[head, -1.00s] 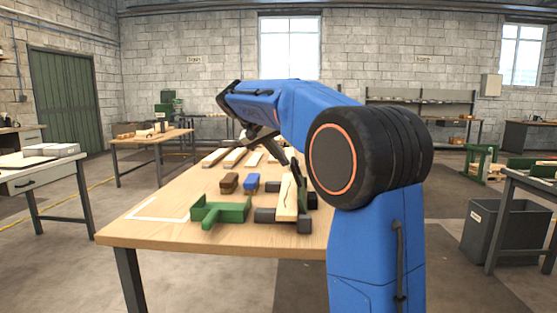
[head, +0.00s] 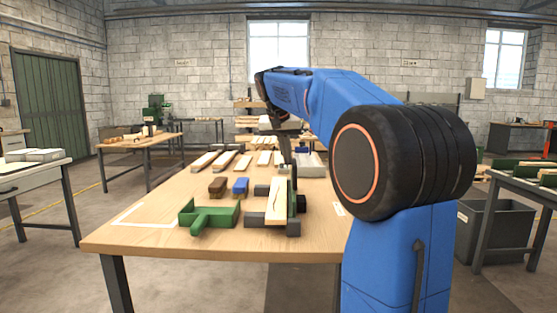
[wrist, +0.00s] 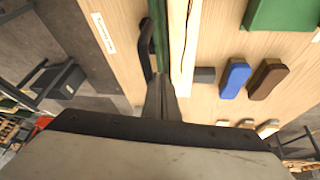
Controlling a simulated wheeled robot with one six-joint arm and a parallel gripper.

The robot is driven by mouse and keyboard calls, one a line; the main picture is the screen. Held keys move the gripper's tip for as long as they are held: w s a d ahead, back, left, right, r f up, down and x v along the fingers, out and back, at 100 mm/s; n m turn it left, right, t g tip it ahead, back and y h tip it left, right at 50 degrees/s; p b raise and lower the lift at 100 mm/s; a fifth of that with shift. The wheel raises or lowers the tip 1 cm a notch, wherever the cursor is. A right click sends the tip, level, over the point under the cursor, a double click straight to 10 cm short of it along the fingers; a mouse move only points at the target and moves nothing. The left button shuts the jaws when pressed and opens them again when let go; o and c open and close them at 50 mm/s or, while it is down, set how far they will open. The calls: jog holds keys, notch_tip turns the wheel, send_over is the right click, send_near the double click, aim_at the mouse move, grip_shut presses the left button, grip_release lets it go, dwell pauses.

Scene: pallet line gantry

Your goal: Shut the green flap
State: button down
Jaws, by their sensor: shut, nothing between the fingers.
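The green flap (head: 294,207) shows as a narrow green plate along the right side of a pale wooden board (head: 277,203) on the workbench. In the wrist view the flap (wrist: 163,35) is a thin green strip, seen nearly edge-on, so it looks raised. A dark curved handle (wrist: 146,45) sticks out from its left side. My gripper (wrist: 160,88) is shut and empty, its tips close to the near end of the strip. I cannot tell whether they touch it.
Several wooden strips lie farther back on the workbench (head: 150,239). A white label (wrist: 103,32) lies on its right side. The front left is clear.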

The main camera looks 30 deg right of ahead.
jog(key=s+d+f+m+t+y, duration=0.1)
jog(key=s+d+f+t+y, duration=0.2)
jog(key=d+y, duration=0.1)
jog(key=s+d+f+m+t+y, duration=0.1)
jog(key=s+d+f+t+y, duration=0.2)
jog(key=d+f, duration=0.1)
jog(key=s+d+f+m+t+y, duration=0.1)
jog(key=s+d+f+t+y, duration=0.2)
jog(key=d+y, duration=0.1)
jog(key=shift+s+d+f+m+y, duration=0.1)
jog(key=shift+d+f+m+y, duration=0.1)
jog(key=shift+d, duration=0.2)
jog(key=shift+d+f+m+y, duration=0.1)
jog(key=shift+d+f+m, duration=0.1)
jog(key=shift+d, duration=0.2)
jog(key=shift+d+f+t+y, duration=0.15)
jog(key=shift+f+t+y, duration=0.2)
jog(key=shift+f, duration=0.2)
jog(key=shift+s+f, duration=0.15)
jog(key=shift+f, duration=0.5)
jog(key=shift+f, duration=0.15)
